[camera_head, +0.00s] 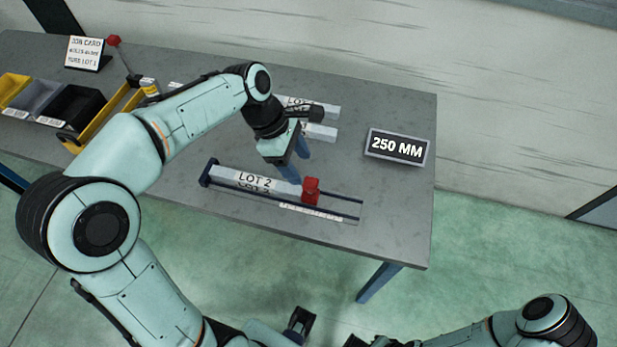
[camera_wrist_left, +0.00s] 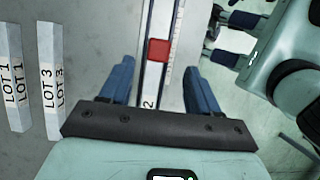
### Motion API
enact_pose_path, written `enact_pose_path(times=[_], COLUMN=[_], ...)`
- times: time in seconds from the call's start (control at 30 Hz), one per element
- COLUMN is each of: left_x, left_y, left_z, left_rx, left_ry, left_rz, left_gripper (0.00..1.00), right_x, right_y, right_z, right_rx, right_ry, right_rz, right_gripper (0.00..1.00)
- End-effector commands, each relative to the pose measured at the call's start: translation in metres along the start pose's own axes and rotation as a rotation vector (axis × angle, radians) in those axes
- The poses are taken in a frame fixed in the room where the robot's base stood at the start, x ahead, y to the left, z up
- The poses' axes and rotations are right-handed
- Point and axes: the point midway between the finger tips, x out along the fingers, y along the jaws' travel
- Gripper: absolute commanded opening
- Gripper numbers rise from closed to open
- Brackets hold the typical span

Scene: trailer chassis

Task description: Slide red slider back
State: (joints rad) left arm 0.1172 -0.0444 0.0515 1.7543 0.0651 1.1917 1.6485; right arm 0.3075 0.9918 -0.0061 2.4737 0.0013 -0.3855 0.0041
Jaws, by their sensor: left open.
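The red slider (camera_head: 311,190) sits on a dark two-rail track (camera_head: 345,208) at the right end of the light bar labelled LOT 2 (camera_head: 254,181). My left gripper (camera_head: 297,160) is open and empty, pointing down just behind the bar near the slider in the head view. In the left wrist view the red slider (camera_wrist_left: 159,50) shows between and beyond the open left fingers (camera_wrist_left: 160,82), apart from both. The height gap is hard to judge.
Other bars, LOT 3 (camera_wrist_left: 50,80) and LOT 1 (camera_wrist_left: 14,80), lie behind the track. A 250 MM sign (camera_head: 398,147) stands to the right. Coloured bins (camera_head: 75,105) and a job card (camera_head: 86,52) are at the left. The grey tabletop (camera_head: 395,215) right of the track is clear.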

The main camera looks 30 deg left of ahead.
Motion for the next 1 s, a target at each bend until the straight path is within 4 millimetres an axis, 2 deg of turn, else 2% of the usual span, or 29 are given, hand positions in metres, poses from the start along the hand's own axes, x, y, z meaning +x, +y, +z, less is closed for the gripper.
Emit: enact_pose_path(times=[0.03,0.1,0.3,0.47,0.73,0.77,0.8,0.93,1.0], left_x=[0.013,0.027,0.054,0.062,0.063,0.063,0.063,0.063,0.063], left_y=[-0.001,-0.001,0.0,0.0,0.0,0.0,0.0,0.0,0.0], left_z=[-0.001,0.0,0.0,0.0,0.0,0.0,0.0,0.0,0.0], left_rx=[0.001,0.001,0.001,0.001,0.001,0.001,0.001,0.001,0.001], left_ry=[0.0,0.0,0.0,0.0,0.0,0.0,0.0,0.0,0.0], left_rz=[-0.005,-0.005,-0.002,0.0,0.001,0.001,0.001,0.001,0.001], left_gripper=[0.62,0.62,0.62,0.62,0.62,0.55,0.42,0.0,0.0], right_x=[0.004,0.006,0.01,0.011,0.011,0.011,0.01,0.01,0.01], right_y=[0.001,0.002,0.004,0.004,0.004,0.004,0.004,0.004,0.004], right_z=[0.0,0.001,0.001,0.001,0.001,0.001,0.001,0.001,0.001], right_rx=[0.0,0.001,0.001,0.001,0.001,0.001,0.001,0.001,0.001], right_ry=[-0.001,-0.002,-0.003,-0.003,-0.003,-0.003,-0.003,-0.003,-0.003], right_rz=[0.0,0.001,0.001,0.001,0.001,0.001,0.001,0.001,0.001], right_gripper=[0.0,0.0,0.0,0.0,0.0,0.0,0.0,0.0,0.0])
